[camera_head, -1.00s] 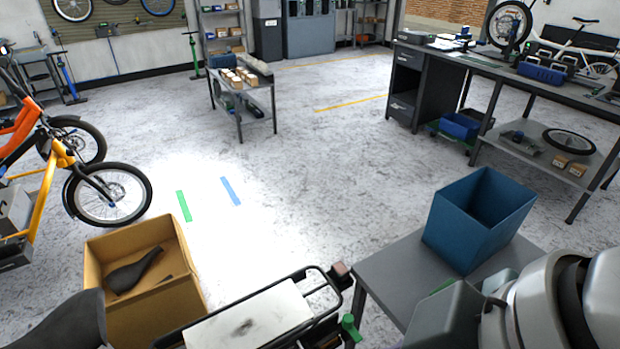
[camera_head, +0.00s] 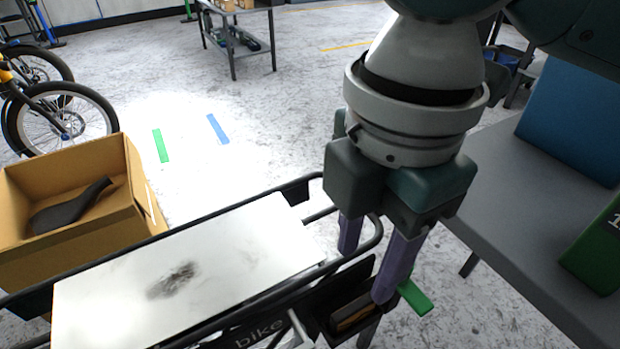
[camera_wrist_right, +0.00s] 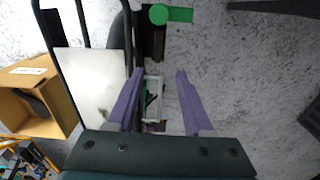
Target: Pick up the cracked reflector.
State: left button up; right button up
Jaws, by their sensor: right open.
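I cannot make out the cracked reflector for certain in either view. A small reddish piece stood by the end of the bike's rear rack a second ago; that spot is now behind my right gripper (camera_head: 365,271). This gripper points down at the rack end (camera_head: 378,235), with its two purple fingers apart and nothing seen held between them. In the right wrist view the open fingers (camera_wrist_right: 160,71) reach over the edge of the bike, beside the white rack plate (camera_wrist_right: 95,80). A green piece (camera_head: 415,298) shows just right of the fingers. My left gripper is out of view.
A grey table (camera_head: 500,215) with a blue bin (camera_head: 575,120) and a green box (camera_head: 598,250) stands at the right. A cardboard box (camera_head: 140,195) holding a dark saddle (camera_head: 70,207) is at the left. Open floor lies beyond the rack.

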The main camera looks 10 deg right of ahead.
jog(key=shift+w+d+f+b, duration=0.2)
jog(key=shift+w+f, duration=0.1)
jog(key=shift+f, duration=0.2)
jog(key=shift+w+d+f+b, duration=0.1)
jog(key=shift+w+f+b, duration=0.15)
jog(key=shift+f, duration=0.25)
jog(key=b, duration=0.2)
send_over(358, 305)
notch_tip(358, 305, down, 4)
jog(key=shift+a+f, duration=0.15)
jog(key=shift+f, duration=0.05)
notch_tip(358, 305, down, 5)
jog(key=b, duration=0.2)
jog(key=shift+b, duration=0.35)
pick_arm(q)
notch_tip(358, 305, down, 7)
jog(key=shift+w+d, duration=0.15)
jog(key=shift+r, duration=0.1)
pick_arm(e)
jog(key=shift+c, duration=0.3)
grip_shut()
